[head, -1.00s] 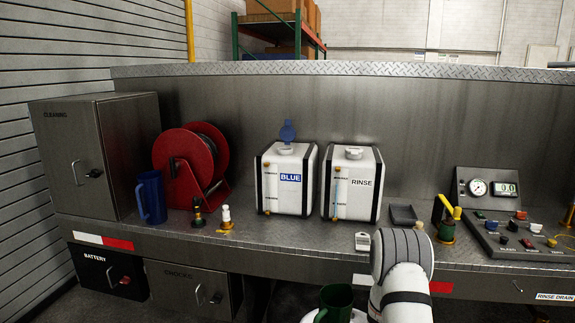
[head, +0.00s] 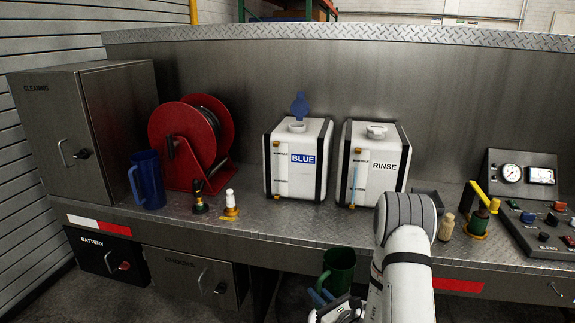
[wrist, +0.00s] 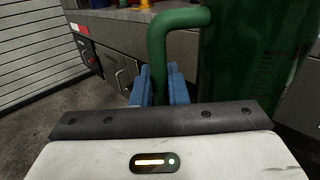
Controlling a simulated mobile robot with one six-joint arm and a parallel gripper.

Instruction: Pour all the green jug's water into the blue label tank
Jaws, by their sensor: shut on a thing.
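The green jug (head: 341,266) is upright in front of the shelf's front edge, low in the head view. My gripper (head: 321,297) is shut on its handle; in the wrist view the blue fingers (wrist: 160,88) close around the green handle (wrist: 158,45), with the jug body (wrist: 250,60) at the right. The water inside cannot be seen. The blue label tank (head: 284,172) is a white tank with a "BLUE" label on the shelf, up and left of the jug. Its blue cap (head: 299,104) stands raised open above the neck (head: 297,127).
The RINSE tank (head: 390,172) stands right of the BLUE tank, its white cap on. A control panel (head: 540,222) is right. The shelf before the BLUE tank is clear.

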